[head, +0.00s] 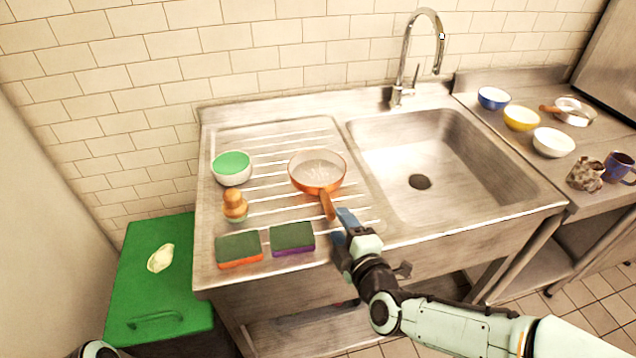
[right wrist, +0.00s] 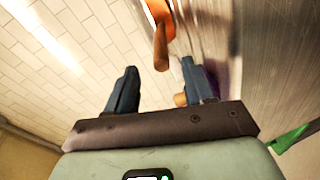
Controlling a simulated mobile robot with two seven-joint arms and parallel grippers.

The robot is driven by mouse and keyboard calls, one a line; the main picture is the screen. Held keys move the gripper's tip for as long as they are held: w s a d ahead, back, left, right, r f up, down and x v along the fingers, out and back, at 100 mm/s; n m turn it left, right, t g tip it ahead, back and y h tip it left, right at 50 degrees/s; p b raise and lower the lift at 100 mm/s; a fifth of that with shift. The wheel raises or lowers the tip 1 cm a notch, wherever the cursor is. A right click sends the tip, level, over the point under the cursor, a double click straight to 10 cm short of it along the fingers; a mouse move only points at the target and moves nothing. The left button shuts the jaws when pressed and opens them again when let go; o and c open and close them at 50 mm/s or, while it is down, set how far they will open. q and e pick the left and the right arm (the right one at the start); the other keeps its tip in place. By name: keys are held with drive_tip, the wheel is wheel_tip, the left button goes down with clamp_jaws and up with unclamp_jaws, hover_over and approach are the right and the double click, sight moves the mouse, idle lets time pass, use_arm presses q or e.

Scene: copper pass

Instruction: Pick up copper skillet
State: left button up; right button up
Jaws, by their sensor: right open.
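The copper skillet (head: 312,184) sits on the ribbed drainboard left of the sink basin, its brown handle (head: 328,206) pointing toward me. My right gripper (head: 344,218) is beside the handle's near end, slightly to its right in the head view. In the right wrist view my open right gripper (right wrist: 160,70) has the handle's end (right wrist: 160,45) showing between its two fingertips, with a gap on each side. Part of the orange pan (right wrist: 158,9) shows at the top edge there. My left gripper is out of view; only a bit of what looks like my left arm shows at the bottom left.
On the drainboard are a green-filled bowl (head: 232,168), a wooden-handled brush (head: 235,206) and two sponges (head: 239,250) (head: 292,238). The sink basin (head: 450,160) is empty. Bowls (head: 553,142) and a mug (head: 617,168) stand on the right counter. A green bin (head: 150,290) stands left.

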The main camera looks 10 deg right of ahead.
sight(324, 197)
drive_tip(key=x, duration=0.3)
drive_tip(key=shift+w+f, duration=0.1)
drive_tip(key=shift+w, duration=0.1)
drive_tip(key=b+x, duration=0.1)
drive_tip(key=x, duration=0.4)
drive_tip(key=shift+w+d+b, duration=0.1)
drive_tip(key=shift+w+b, duration=0.05)
drive_tip(key=shift+b, duration=0.25)
clamp_jaws()
